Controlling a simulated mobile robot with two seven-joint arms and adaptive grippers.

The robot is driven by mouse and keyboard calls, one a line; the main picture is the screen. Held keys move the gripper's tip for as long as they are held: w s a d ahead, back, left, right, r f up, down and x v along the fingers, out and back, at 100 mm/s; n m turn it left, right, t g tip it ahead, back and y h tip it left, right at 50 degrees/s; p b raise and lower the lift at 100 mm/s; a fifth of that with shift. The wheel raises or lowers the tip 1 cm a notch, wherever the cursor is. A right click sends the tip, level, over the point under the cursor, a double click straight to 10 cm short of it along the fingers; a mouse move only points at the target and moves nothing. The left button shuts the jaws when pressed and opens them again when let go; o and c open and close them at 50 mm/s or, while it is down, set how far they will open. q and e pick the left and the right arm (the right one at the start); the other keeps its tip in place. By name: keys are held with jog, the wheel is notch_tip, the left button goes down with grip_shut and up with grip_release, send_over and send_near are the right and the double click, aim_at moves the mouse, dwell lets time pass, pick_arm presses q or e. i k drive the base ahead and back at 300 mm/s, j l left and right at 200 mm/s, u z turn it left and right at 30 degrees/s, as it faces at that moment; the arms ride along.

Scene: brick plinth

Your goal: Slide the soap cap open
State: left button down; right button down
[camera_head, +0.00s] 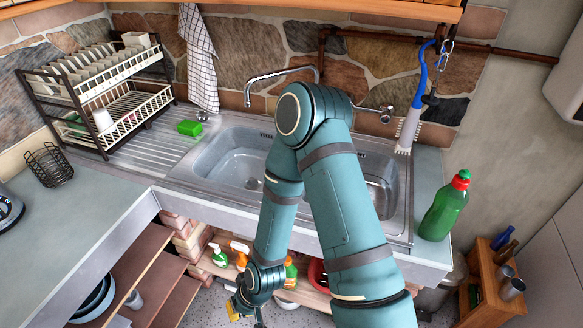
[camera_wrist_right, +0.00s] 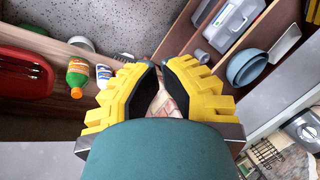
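The green soap bottle (camera_head: 440,210) with a red cap (camera_head: 461,179) stands upright on the counter right of the sink in the head view. Its cap looks closed, but it is too small to be sure. My right gripper (camera_head: 240,308) hangs low in front of the counter, far left of and below the bottle. In the right wrist view its yellow fingers with black pads (camera_wrist_right: 159,80) are apart with nothing held between them. The soap bottle on the counter is not in the wrist view. My left gripper is not in view.
A steel sink (camera_head: 225,160) lies behind my right arm. A dish rack (camera_head: 100,95) and green sponge (camera_head: 190,127) are at left. A brush (camera_head: 409,125) hangs near the bottle. Shelves below hold spray bottles (camera_head: 219,255) and bowls (camera_head: 95,298).

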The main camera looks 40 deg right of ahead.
aim_at(465, 174)
jog(key=z, duration=0.35)
jog(key=i+l+z, duration=0.1)
jog(key=z, duration=0.2)
jog(key=i+z, duration=0.1)
jog(key=z, duration=0.25)
